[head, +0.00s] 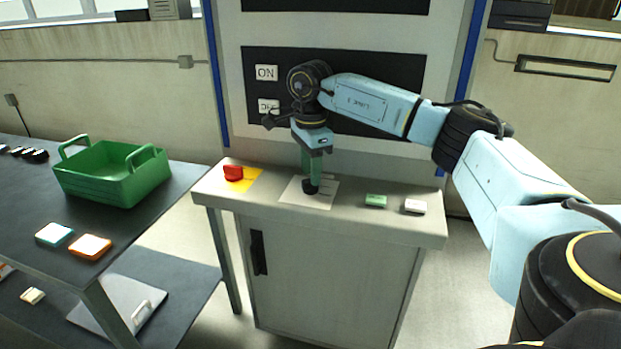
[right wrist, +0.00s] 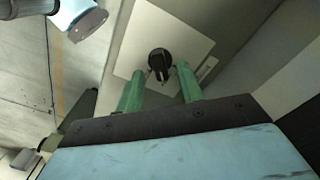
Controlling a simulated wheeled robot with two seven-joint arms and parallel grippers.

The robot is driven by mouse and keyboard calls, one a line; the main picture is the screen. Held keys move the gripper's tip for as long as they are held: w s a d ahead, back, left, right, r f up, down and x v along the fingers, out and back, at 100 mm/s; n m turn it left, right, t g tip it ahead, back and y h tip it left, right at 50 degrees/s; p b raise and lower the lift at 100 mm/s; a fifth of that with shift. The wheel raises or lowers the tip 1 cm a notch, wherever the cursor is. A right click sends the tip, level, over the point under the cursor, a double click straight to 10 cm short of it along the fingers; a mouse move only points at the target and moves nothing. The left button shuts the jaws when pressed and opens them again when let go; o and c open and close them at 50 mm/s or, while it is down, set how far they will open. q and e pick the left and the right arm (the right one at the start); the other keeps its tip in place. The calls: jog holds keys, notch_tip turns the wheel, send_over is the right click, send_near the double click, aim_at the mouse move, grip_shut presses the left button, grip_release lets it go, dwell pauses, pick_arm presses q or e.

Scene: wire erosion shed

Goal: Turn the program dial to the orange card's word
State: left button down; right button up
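The program dial is a black knob (head: 311,187) on a pale square plate (head: 325,198) on top of the grey cabinet. It also shows in the right wrist view as a black knob (right wrist: 159,62). My right gripper (head: 312,175) points down at the dial. In the right wrist view its two green fingers (right wrist: 160,72) are apart, one on each side of the dial, with gaps visible; I cannot tell their exact depth. An orange-edged card (head: 90,246) with a white face lies on the left bench; its word is unreadable. My left gripper is not in view.
A red knob on a yellow plate (head: 250,183) sits left of the dial. A green button (head: 376,201) and a white one (head: 415,206) sit right. The cabinet (head: 335,270) stands before a panel with an ON sign (head: 266,72). The bench holds a green basket (head: 113,184) and teal-edged card (head: 54,235).

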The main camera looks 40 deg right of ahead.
jog(key=shift+f, duration=1.1)
grip_shut()
